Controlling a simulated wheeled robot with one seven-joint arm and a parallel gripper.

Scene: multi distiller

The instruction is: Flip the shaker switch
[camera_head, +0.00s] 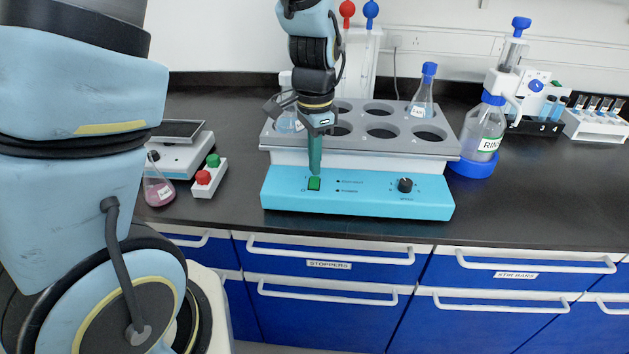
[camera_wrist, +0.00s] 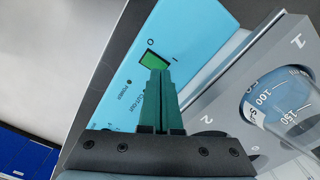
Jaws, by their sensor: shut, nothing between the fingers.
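The shaker has a light blue front panel (camera_head: 380,201) and a grey rack with round holes on top (camera_head: 375,148). Its green switch (camera_head: 314,184) sits at the left of the panel, and a black knob (camera_head: 405,185) is at the right. My gripper (camera_head: 315,172) is shut and empty, pointing down with its green fingertips right at the switch. In the wrist view the fingertips (camera_wrist: 160,74) overlap the lower edge of the green switch (camera_wrist: 154,61), between the O and I marks. I cannot tell whether they touch it.
Flasks stand in the rack, one at the back right (camera_head: 423,95) and one at the left behind my gripper. A pink flask (camera_head: 158,188) and a red-green button box (camera_head: 209,178) stand left of the shaker. A rinse bottle (camera_head: 487,130) stands at its right.

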